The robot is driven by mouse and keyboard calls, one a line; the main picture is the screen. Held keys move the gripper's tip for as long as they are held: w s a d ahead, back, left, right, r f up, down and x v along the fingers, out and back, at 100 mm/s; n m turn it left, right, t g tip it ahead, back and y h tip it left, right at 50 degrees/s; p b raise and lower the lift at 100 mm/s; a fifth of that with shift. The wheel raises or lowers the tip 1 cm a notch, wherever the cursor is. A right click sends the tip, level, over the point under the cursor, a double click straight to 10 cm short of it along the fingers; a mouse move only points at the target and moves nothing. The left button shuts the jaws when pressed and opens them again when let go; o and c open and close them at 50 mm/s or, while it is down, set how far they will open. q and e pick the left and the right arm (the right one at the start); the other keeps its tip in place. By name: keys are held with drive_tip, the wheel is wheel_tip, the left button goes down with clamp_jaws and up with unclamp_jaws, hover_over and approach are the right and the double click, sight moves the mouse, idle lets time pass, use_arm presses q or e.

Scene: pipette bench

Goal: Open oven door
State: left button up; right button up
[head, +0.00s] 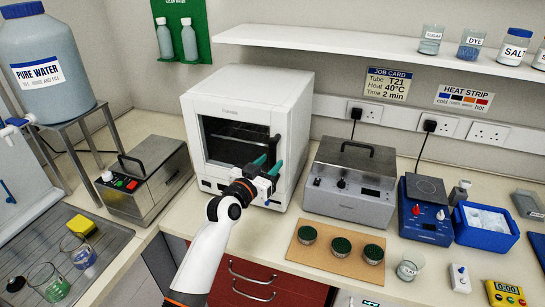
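The white oven (300,115) stands on the counter against the back wall. Its front door (236,136) has a dark window, and a rack shows inside; the door looks shut. A dark upright handle (277,146) is at the door's right edge. My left gripper (267,161) is in front of the door's lower right, with its teal fingers apart at the handle's lower part. I cannot tell whether the handle lies between the fingers or whether they touch it. My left wrist hides the oven's lower front. My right gripper is not in view.
A metal bath with a lid (148,178) stands left of the oven, another metal unit (350,185) right of it. A brown mat (335,255) with three green-topped round pieces lies in front. A shelf (370,45) overhangs the right. Counter is clear between oven and left bath.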

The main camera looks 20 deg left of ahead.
use_arm(q)
drive_tip(key=shift+x, duration=1.2)
drive_tip(key=shift+c, duration=0.2)
clamp_jaws()
